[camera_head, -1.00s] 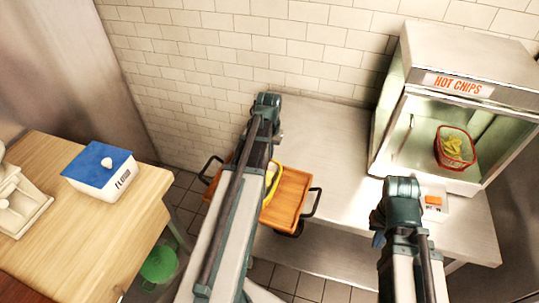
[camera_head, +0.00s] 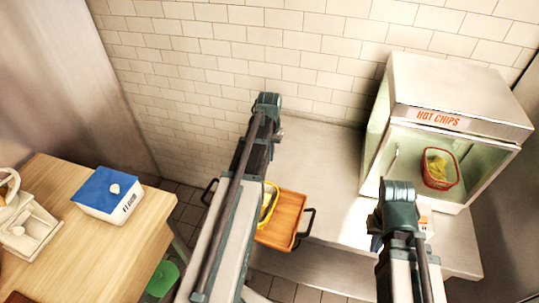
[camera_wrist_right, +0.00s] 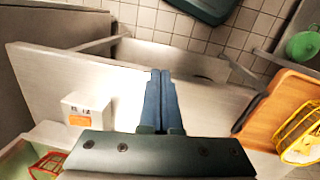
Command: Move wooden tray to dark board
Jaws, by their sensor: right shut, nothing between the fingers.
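The wooden tray (camera_head: 286,222), orange-brown with black handles, is at the left end of the steel table, partly hidden behind my left arm. A yellow-rimmed basket (camera_head: 268,203) is on it. The tray also shows at the right of the right wrist view (camera_wrist_right: 272,112), with the yellow basket (camera_wrist_right: 298,135) on it. My left gripper is hidden behind its own arm. My right gripper (camera_wrist_right: 159,75) is shut and empty above the steel table, right of the tray in the head view. No dark board can be made out for certain.
The steel table (camera_head: 320,155) bears a hot chips cabinet (camera_head: 440,118) with a red basket (camera_head: 438,168) inside and a small white box (camera_wrist_right: 85,108). A wooden counter (camera_head: 90,245) with a blue-lidded box (camera_head: 107,195) stands left. A green bin (camera_head: 162,278) is between.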

